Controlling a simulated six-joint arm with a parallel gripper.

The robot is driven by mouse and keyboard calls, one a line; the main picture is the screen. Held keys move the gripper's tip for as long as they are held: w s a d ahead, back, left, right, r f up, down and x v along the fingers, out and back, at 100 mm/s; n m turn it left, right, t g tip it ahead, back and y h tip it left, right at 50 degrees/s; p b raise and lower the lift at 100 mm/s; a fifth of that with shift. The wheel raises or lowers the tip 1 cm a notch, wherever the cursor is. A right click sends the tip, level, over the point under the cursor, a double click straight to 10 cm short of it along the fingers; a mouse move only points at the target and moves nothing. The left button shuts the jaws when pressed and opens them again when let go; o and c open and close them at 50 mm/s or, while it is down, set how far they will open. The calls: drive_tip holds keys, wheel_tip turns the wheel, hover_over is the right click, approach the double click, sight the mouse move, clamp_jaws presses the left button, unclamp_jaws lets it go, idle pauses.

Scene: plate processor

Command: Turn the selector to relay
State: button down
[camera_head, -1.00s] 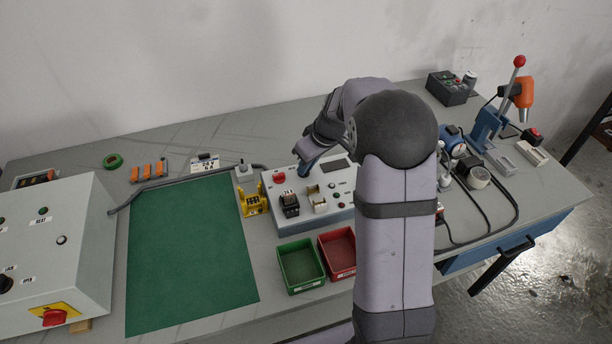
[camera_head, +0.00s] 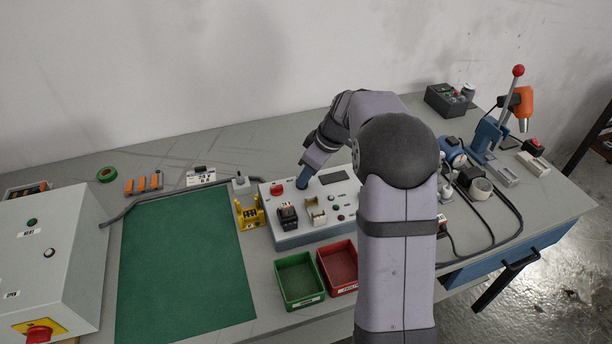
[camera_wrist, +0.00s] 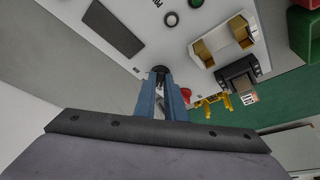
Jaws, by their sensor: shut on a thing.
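The selector is a small dark round knob (camera_wrist: 160,71) on the light-grey test box (camera_head: 290,238); in the wrist view it sits right at the fingertips. My gripper (camera_head: 302,183) points down onto the top face of the box, right of the red button (camera_head: 277,189). In the wrist view the blue fingers of my gripper (camera_wrist: 160,88) are shut on the knob. The fingers hide the knob in the head view, and its pointer and the position labels cannot be read.
The box also carries a dark display (camera_wrist: 103,28), a black relay-like block (camera_head: 288,214) and a cream holder (camera_head: 316,215). A yellow stand (camera_head: 249,216) is at its left. Green (camera_head: 300,303) and red (camera_head: 340,286) bins stand in front. The green mat (camera_head: 180,270) is clear.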

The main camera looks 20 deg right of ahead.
drive_tip(key=c, duration=1.8)
unclamp_jaws()
drive_tip(key=b+v, duration=0.1)
drive_tip(key=v, duration=0.6)
drive_tip(key=shift+d+r, duration=0.1)
drive_tip(key=shift+r, duration=0.05)
drive_tip(key=shift+s, duration=0.15)
